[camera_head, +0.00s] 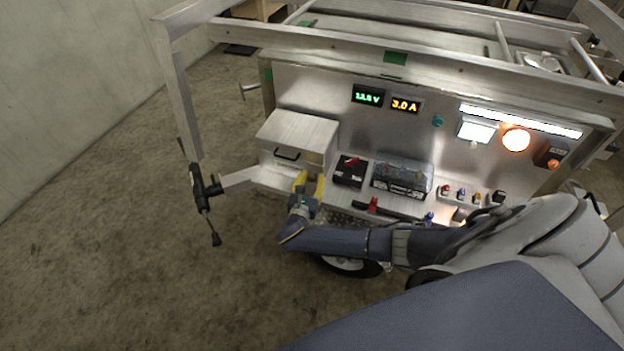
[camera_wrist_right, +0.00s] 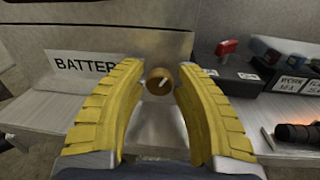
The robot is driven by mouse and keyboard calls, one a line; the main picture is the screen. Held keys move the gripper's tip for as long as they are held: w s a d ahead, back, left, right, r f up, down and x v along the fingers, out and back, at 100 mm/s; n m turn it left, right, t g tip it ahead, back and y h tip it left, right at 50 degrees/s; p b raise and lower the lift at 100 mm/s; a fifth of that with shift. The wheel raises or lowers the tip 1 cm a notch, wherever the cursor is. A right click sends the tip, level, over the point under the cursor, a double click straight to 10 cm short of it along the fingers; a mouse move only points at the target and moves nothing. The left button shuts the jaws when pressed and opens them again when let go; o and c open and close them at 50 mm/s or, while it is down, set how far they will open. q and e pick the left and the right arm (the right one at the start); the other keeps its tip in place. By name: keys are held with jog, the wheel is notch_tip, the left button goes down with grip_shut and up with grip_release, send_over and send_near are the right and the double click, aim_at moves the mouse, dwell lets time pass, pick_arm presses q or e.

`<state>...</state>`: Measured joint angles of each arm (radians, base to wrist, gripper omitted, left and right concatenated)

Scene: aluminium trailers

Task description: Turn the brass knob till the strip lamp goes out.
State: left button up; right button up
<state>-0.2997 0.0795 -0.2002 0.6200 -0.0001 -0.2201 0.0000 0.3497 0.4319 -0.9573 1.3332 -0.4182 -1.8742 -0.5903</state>
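The brass knob (camera_wrist_right: 159,81) shows in the right wrist view, round with a pale pointer mark, on a metal face right of a BATTERY label. I cannot make it out in the head view. My right gripper (camera_head: 309,181) has its yellow fingers pointing at the lower front of the metal box. In the wrist view the fingers (camera_wrist_right: 158,68) are open, one on each side of the knob, with a gap on both sides. The strip lamp (camera_head: 520,120) is lit white along the panel's upper right. My left gripper is not in view.
Displays read about 13.5 V (camera_head: 368,96) and 3.0 A (camera_head: 405,105). A square lamp (camera_head: 476,131) and a round orange lamp (camera_head: 516,139) glow.

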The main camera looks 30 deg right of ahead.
grip_shut()
jog(key=shift+s+f+m, duration=0.1)
jog(key=shift+f+m, duration=0.05)
jog(key=shift+m, duration=2.45)
jog(key=shift+o, duration=2.3)
grip_release()
jog(key=v, duration=1.2)
